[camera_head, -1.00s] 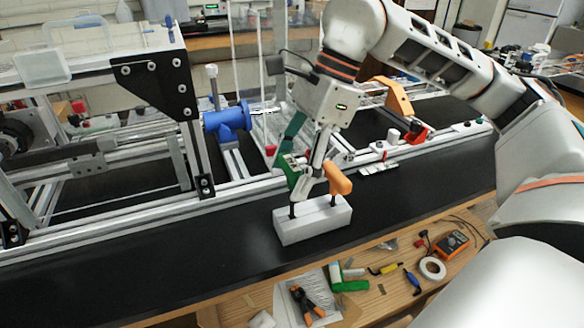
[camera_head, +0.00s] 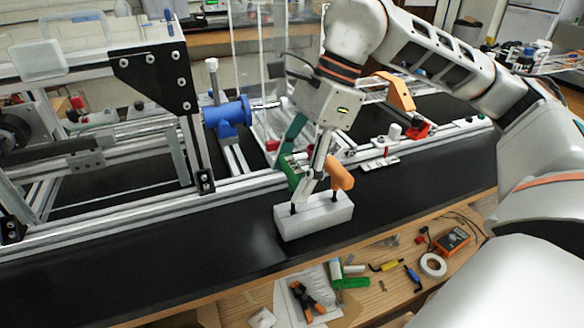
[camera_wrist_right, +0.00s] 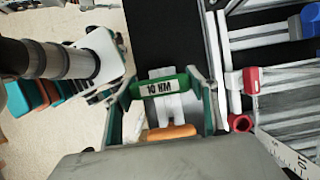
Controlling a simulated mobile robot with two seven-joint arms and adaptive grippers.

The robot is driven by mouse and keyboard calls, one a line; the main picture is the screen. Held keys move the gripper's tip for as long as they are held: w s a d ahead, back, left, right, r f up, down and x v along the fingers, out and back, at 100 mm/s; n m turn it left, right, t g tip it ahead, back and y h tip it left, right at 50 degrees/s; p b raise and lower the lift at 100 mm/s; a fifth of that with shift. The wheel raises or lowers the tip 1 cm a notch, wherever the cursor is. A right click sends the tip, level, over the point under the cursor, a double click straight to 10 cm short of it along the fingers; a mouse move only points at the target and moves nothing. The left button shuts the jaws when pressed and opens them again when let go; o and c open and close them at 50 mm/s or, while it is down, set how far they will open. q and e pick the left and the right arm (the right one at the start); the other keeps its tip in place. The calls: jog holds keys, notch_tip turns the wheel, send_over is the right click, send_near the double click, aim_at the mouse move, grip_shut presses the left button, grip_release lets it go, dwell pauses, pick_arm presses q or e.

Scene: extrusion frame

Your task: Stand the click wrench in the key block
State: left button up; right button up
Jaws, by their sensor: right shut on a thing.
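The key block (camera_head: 314,222) is a pale grey-white block on the black surface, near its front edge. An orange-handled key (camera_head: 341,174) stands upright in its right part. My right gripper (camera_head: 306,183) is over the block's left part, shut on the click wrench. In the right wrist view the wrench's green handle (camera_wrist_right: 160,88), with a white "10 NM" label, lies between the fingers, and the orange handle (camera_wrist_right: 170,132) is close by. A dark shaft below the gripper meets the block's top at the left; how deep it sits is hidden. My left gripper is out of view.
An aluminium extrusion frame (camera_head: 150,208) runs behind the block, with a blue clamp-like part (camera_head: 228,116). The black surface left of the block is clear.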

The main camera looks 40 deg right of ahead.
jog(key=shift+f, duration=0.5)
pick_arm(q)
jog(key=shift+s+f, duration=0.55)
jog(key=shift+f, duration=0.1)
pick_arm(e)
jog(key=shift+f, duration=0.15)
pick_arm(q)
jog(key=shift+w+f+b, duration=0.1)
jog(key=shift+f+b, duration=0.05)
jog(key=shift+b, duration=0.25)
pick_arm(e)
jog(key=shift+f, duration=0.3)
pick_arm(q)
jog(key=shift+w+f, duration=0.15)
pick_arm(e)
jog(key=shift+f, duration=0.35)
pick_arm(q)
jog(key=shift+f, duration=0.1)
pick_arm(e)
jog(key=shift+f, duration=0.15)
jog(key=o, duration=1.4)
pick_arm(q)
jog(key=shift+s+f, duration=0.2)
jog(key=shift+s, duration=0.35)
